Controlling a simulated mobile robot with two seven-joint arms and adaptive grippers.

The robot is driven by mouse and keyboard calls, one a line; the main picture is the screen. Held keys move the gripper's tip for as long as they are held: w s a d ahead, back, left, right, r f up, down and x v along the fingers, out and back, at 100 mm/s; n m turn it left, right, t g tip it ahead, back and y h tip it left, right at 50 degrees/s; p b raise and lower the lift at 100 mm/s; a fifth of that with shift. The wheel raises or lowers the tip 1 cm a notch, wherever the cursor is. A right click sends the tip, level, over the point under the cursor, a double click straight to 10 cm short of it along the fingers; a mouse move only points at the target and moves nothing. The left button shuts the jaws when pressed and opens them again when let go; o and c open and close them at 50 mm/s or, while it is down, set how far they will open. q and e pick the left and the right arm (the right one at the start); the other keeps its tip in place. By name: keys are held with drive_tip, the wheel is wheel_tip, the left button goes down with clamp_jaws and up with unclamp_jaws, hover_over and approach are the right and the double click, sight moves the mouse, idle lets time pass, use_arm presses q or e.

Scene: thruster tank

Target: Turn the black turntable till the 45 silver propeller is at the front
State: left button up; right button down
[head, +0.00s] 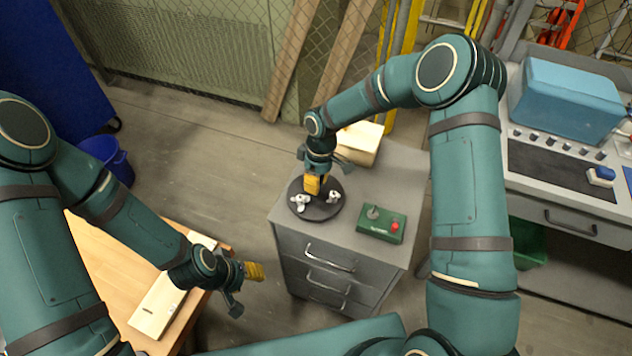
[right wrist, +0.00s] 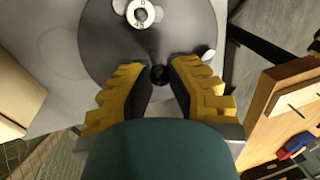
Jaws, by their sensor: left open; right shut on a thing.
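The black turntable (head: 318,212) lies on top of a grey drawer cabinet. Two small silver propellers show on it in the head view, one at the left front (head: 300,203) and one at the right (head: 334,196). In the right wrist view, a silver propeller (right wrist: 140,14) carries a mark that seems to read 45; another silver piece (right wrist: 206,54) is partly hidden by a finger. My right gripper (head: 312,186) is over the middle of the turntable, its yellow fingers (right wrist: 158,78) shut around the black centre knob (right wrist: 158,73). My left gripper (head: 245,285) is open and empty beside the wooden table.
A green control box (head: 380,223) with a red button stands right of the turntable. A wooden box (head: 360,143) is behind it. The wooden table (head: 105,265) is at the left, a blue bin (head: 106,160) behind it. A workbench (head: 560,165) stands at the right.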

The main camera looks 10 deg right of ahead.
drive_tip(key=shift+s+d+f+m, duration=0.1)
drive_tip(key=shift+s+f+m, duration=0.05)
drive_tip(key=shift+m, duration=0.45)
drive_tip(key=shift+m+b, duration=0.4)
drive_tip(key=shift+m, duration=0.3)
drive_tip(key=shift+s+m+t+y+b, duration=0.1)
drive_tip(key=shift+m+t+y+b, duration=0.3)
drive_tip(key=shift+m, duration=1.7)
drive_tip(key=shift+m+t+b, duration=0.35)
drive_tip(key=shift+m+t, duration=0.05)
drive_tip(key=shift+m, duration=1.3)
drive_tip(key=shift+s+m+t, duration=0.1)
drive_tip(key=shift+m+t, duration=0.2)
drive_tip(key=shift+m, duration=1.2)
drive_tip(key=shift+m+t, duration=0.3)
drive_tip(key=shift+m, duration=1.3)
drive_tip(key=shift+s+m+h+p, duration=0.1)
drive_tip(key=shift+m+h+p, duration=0.3)
drive_tip(key=shift+m+p, duration=0.75)
drive_tip(key=shift+a+m+t+p, duration=0.2)
drive_tip(key=shift+m+t+p, duration=0.35)
drive_tip(key=shift+m, duration=1.5)
drive_tip(key=shift+m+h+p, duration=0.3)
drive_tip(key=shift+m+p, duration=0.1)
drive_tip(key=shift+m, duration=0.2)
